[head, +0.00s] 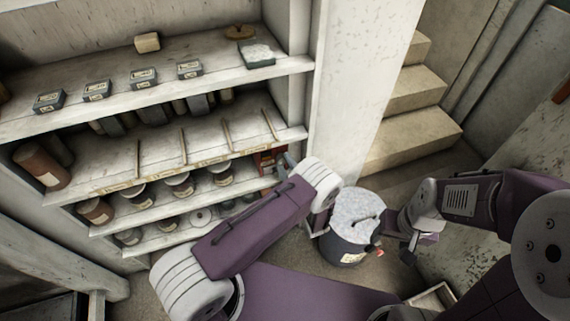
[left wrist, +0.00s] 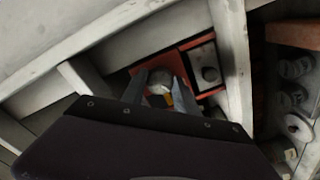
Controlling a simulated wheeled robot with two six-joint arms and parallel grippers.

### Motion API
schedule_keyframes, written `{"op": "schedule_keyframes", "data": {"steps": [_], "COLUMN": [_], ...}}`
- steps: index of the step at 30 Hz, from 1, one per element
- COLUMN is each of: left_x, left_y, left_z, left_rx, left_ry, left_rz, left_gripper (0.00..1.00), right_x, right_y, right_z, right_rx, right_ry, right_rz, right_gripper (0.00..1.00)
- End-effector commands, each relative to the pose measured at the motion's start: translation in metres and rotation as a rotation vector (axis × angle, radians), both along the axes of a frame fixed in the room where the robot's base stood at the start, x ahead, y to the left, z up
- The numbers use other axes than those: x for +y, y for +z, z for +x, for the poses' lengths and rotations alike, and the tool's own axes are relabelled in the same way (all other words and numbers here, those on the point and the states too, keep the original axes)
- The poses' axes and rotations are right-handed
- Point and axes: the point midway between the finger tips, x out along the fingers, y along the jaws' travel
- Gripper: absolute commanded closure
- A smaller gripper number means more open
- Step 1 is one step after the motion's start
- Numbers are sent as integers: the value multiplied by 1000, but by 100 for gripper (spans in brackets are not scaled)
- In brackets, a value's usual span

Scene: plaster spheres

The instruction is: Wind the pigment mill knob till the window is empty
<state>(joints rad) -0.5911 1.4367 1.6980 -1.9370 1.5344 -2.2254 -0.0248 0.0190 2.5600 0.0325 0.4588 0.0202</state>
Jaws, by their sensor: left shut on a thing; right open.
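The red pigment mill (head: 268,158) sits at the right end of a shelf in the head view, partly hidden by my left arm. In the left wrist view its red body (left wrist: 194,44) shows behind my fingers. A pale round knob (left wrist: 159,88) lies between the fingers of my left gripper (left wrist: 158,92), which is shut on it. A small orange-yellow mark shows beside the knob. My right gripper (head: 415,243) is open, away from the mill.
A dark drum with a speckled top (head: 348,246) stands on the floor between my arms. Shelves (head: 215,70) hold jars, small boxes and thin sticks. A white pillar (head: 362,80) and stone steps (head: 410,95) stand right of the shelves.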

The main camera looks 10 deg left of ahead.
Motion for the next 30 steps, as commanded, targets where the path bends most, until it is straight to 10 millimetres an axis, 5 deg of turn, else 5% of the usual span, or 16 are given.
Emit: {"op": "schedule_keyframes", "data": {"steps": [23,24,26,30], "left_x": [0,0,0,0], "left_y": [-2,-2,-2,-1], "left_z": [-1,-1,-1,0], "left_rx": [61,61,61,59], "left_ry": [0,0,0,0], "left_rz": [85,85,84,84], "left_gripper": [100,62,45,42], "right_x": [0,0,0,0], "right_y": [0,0,0,0], "right_z": [0,0,0,0], "right_rx": [0,0,0,0], "right_ry": [0,0,0,0], "right_rz": [0,0,0,0], "right_gripper": [43,43,43,43]}}
